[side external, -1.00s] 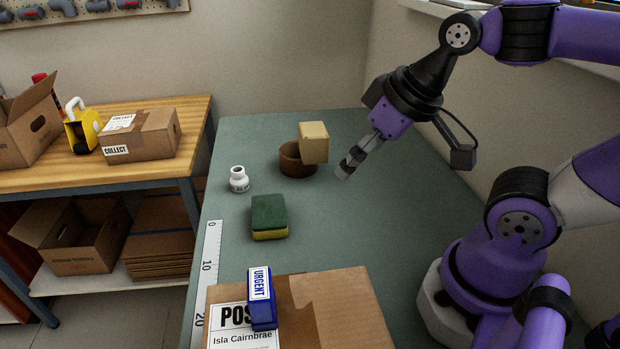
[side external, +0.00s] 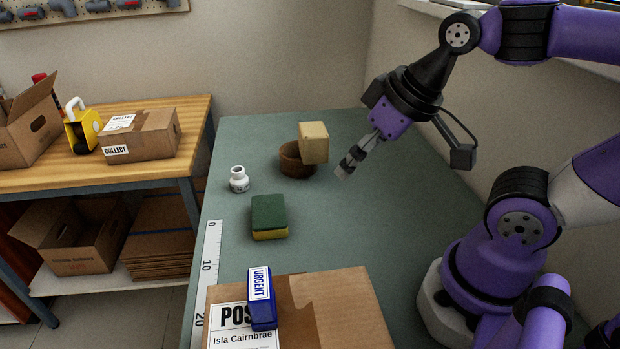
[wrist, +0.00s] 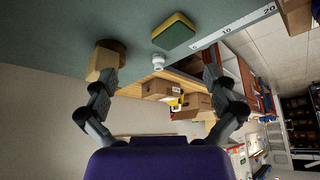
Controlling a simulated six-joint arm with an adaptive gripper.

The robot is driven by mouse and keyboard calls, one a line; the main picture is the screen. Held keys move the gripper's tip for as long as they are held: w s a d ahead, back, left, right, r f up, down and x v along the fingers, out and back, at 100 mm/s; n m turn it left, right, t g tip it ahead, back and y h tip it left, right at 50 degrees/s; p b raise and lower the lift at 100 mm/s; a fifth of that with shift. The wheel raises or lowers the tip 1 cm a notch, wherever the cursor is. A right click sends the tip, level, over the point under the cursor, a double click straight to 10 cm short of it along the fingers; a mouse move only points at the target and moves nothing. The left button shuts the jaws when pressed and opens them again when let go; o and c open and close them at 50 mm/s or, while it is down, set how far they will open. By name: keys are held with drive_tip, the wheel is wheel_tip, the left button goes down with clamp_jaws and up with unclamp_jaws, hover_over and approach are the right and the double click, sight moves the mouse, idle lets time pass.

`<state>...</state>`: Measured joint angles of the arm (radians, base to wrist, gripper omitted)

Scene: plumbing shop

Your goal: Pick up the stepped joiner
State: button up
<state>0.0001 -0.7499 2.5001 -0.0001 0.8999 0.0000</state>
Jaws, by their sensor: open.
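The stepped joiner, a small white fitting with a wide lower body and a narrower neck (side external: 239,180), stands upright on the green bench top at the left. It also shows in the wrist view (wrist: 159,61), past the fingers and roughly midway between them. My gripper (side external: 345,170) is open and empty above the bench, to the right of the joiner and well apart from it. In the wrist view my gripper (wrist: 163,82) shows its two fingers spread wide with nothing between the pads.
A brown bowl (side external: 293,167) with a tan block (side external: 314,142) at it stands between the joiner and my gripper. A green and yellow sponge (side external: 269,217) lies nearer the front. A carton (side external: 335,310) bears a blue stamp (side external: 262,300). A ruler (side external: 208,270) lies along the left edge.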

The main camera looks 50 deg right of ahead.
drive_tip(key=shift+c, duration=0.5)
drive_tip(key=g, duration=0.1)
hover_over(239, 170)
drive_tip(key=s, duration=0.4)
wheel_tip(239, 170, down, 6)
drive_tip(key=shift+n, duration=0.3)
drive_tip(key=x, duration=0.5)
drive_tip(key=shift+w+f, duration=0.2)
drive_tip(key=shift+x, duration=2.75)
drive_tip(key=c, duration=1)
